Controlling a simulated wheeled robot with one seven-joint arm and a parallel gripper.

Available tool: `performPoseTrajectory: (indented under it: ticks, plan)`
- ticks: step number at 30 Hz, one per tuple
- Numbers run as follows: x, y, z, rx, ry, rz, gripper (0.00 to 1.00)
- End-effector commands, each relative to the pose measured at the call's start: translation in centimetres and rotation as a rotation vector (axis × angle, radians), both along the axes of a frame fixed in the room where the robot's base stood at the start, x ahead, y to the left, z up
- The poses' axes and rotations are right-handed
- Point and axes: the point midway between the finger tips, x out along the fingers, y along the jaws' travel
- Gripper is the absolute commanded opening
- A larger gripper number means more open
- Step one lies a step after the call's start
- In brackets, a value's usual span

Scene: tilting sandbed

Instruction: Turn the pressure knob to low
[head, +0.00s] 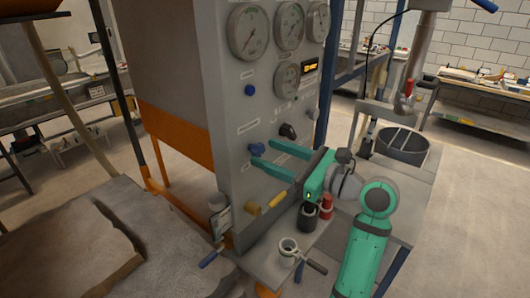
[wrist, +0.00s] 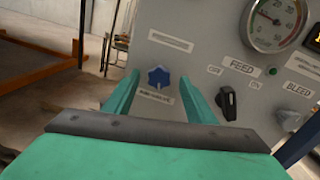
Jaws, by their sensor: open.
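A blue knob (head: 257,148) sits low on the grey control panel (head: 232,185), with a label too small to read. It also shows in the wrist view as a blue star-shaped knob (wrist: 159,77) between the fingers. My gripper (head: 262,152) is open, its green fingers pointing at the panel on either side of this knob. In the wrist view my gripper (wrist: 164,78) shows a gap on both sides of the knob; contact with the panel cannot be told. A second blue knob (head: 250,90) sits higher on the panel. No low mark is readable.
A black FEED lever (wrist: 228,102) with OFF and ON labels is just right of the right finger. A BLEED label (wrist: 298,89) and several gauges (head: 248,31) are nearby.

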Motion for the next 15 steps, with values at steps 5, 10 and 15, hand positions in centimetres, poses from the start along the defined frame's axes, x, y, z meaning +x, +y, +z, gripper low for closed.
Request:
performPoseTrajectory:
  ticks: [5,10,15]
  plan:
    - [0.8,1.7,0.0,0.0,0.0,0.006,0.51]
    - [1.0,2.0,0.0,0.0,0.0,0.005,0.51]
    - [1.0,1.9,0.0,0.0,0.0,0.004,0.51]
